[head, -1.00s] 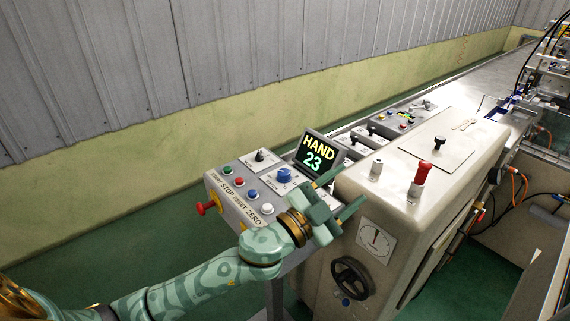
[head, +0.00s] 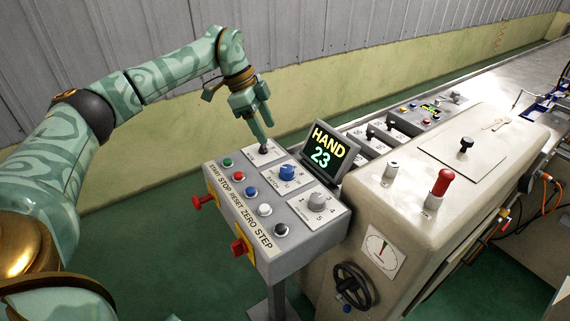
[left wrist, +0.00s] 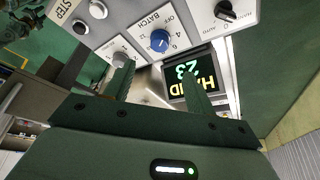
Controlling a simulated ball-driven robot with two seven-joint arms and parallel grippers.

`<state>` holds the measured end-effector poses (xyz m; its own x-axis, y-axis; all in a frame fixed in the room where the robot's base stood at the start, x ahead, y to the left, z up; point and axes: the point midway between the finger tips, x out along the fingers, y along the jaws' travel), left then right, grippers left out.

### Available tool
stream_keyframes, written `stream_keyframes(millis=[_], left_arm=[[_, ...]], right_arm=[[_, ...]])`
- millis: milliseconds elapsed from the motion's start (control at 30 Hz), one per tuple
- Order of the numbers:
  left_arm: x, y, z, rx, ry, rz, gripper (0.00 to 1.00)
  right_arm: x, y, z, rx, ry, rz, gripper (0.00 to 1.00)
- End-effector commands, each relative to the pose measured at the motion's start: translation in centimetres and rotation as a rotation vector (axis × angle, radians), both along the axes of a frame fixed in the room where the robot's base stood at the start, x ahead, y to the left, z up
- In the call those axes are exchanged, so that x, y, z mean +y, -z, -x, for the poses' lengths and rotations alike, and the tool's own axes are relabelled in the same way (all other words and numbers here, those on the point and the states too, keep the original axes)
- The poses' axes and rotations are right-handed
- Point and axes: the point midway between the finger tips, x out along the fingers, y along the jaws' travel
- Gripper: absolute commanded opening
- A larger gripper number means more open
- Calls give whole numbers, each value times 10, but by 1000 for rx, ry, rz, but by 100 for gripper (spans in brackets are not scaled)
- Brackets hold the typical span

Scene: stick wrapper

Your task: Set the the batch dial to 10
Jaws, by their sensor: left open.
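The blue batch dial (head: 286,172) sits on the sloped grey control panel (head: 322,238), just left of the display. It also shows in the left wrist view (left wrist: 159,40), with numbers around it, OFF and 4, 6 and 12 among them. I cannot tell for sure which number its pointer meets. My left gripper (head: 265,127) is open and empty, fingers down, above the panel's far edge near the black selector, behind and left of the dial. Its two fingers show in the wrist view (left wrist: 156,72), apart from the dial. My right gripper is not in view.
The display (head: 325,152) reads HAND 23. A black HAND/AUTO selector (head: 264,148), a grey numbered dial (head: 317,200) and several push buttons share the panel. A red switch (head: 239,247) is on its front. A beige machine housing (head: 400,205) stands to the right.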

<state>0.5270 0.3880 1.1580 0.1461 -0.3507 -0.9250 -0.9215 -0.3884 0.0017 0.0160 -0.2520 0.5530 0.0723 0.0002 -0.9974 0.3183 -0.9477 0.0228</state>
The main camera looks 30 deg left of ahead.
Motion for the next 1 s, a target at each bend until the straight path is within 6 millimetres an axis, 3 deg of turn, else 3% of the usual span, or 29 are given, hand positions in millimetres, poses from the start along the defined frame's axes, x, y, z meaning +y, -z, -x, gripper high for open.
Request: stream_keyframes(millis=[33,200,433,600,900,933,1000], left_arm=[[-6,16,-1,5,4,1,55],[-22,57,-8,4,5,2,55],[-39,98,-15,0,5,2,55],[-44,112,-18,-2,5,2,55],[-45,114,-18,-3,5,2,55],[-45,114,-18,-3,5,2,52],[-45,114,-18,-3,5,2,33]], right_arm=[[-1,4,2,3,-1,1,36],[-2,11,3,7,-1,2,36],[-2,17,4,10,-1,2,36],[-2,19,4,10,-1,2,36],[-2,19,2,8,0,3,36],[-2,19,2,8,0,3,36],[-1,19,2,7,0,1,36]])
